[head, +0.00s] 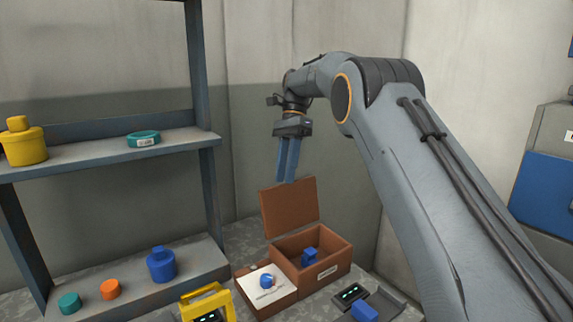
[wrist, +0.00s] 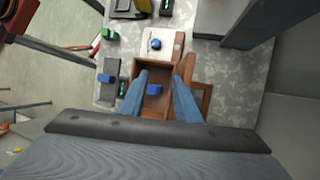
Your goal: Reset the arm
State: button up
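My gripper (head: 287,178) hangs pointing down above the open brown box (head: 335,262), clear of it and its raised lid (head: 290,207). Its two blue fingers are apart with nothing between them, and the gap also shows in the wrist view (wrist: 161,80). A blue object (head: 310,257) lies inside the box; it also shows in the wrist view (wrist: 154,90).
A white pad (head: 258,291) with a small blue round piece (head: 267,281) sits beside the box. A shelf (head: 110,155) at left holds a yellow pot (head: 22,143), a teal ring (head: 143,138) and a blue jar (head: 161,265). A yellow-framed device (head: 207,303) and a blue block (head: 365,311) stand in front.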

jog(key=s+d+f+n+t, duration=0.3)
jog(key=s+d+f+n, duration=0.2)
jog(key=s+d+f, duration=0.45)
jog(key=s+d+f+n+t, duration=0.1)
jog(key=s+d+f+n, duration=0.2)
jog(key=s, duration=0.8)
jog(key=s+d+f+n+t+h, duration=0.1)
jog(key=s+d+f+n+t, duration=0.1)
jog(key=s+d, duration=0.5)
jog(key=s+f+n, duration=0.1)
jog(key=s+f, duration=0.1)
jog(key=s, duration=0.3)
jog(key=shift+f+h, duration=0.3)
jog(key=shift+f, duration=0.05)
jog(key=shift+w+d, duration=0.1)
